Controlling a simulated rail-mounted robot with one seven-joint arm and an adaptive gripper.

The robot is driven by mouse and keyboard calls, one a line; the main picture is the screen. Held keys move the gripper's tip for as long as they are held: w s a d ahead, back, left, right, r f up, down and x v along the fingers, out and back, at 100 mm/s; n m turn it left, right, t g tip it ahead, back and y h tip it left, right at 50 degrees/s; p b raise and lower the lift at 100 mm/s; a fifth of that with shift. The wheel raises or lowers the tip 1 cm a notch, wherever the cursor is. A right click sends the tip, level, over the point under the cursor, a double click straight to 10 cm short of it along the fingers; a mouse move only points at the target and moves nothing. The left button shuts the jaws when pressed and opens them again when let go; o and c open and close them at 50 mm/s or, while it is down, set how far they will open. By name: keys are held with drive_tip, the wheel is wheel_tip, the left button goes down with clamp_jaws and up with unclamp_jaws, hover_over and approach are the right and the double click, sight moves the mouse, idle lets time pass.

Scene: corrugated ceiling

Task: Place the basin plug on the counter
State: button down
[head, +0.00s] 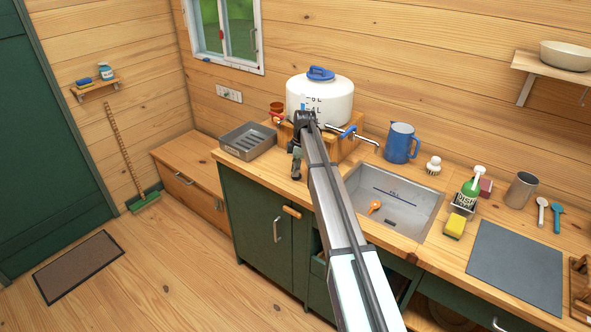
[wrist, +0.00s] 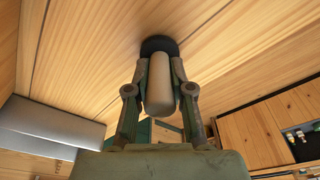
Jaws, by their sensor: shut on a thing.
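My gripper (head: 296,174) is low over the wooden counter (head: 264,169), between the grey tray and the sink. In the wrist view my gripper (wrist: 160,66) is shut on a pale, rounded cylinder with a dark round disc at its far end, which looks like the basin plug (wrist: 160,92). The dark disc is at or very near the wooden planks; I cannot tell whether it touches. In the head view the plug is hidden or too small to make out. The sink basin (head: 412,211) is right of my arm, with a small orange item (head: 374,206) inside.
A grey metal tray (head: 248,141) stands left of my gripper. A white water tank (head: 326,97) on a wooden stand, with a tap (head: 362,138), is behind it. A blue jug (head: 401,143) and soap bottle (head: 469,191) stand around the sink. Bare counter lies near the gripper.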

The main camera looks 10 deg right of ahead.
sight(300, 175)
drive_tip(key=c, duration=1)
unclamp_jaws()
drive_tip(key=shift+d+r+b, duration=0.3)
drive_tip(key=shift+r+b, duration=0.25)
drive_tip(key=shift+r, duration=1.45)
drive_tip(key=shift+d+r+b, duration=0.3)
drive_tip(key=shift+r+b, duration=0.2)
drive_tip(key=shift+r, duration=1.55)
drive_tip(key=shift+d+r+b, duration=0.3)
drive_tip(key=shift+r+b, duration=0.25)
drive_tip(key=shift+r, duration=1.45)
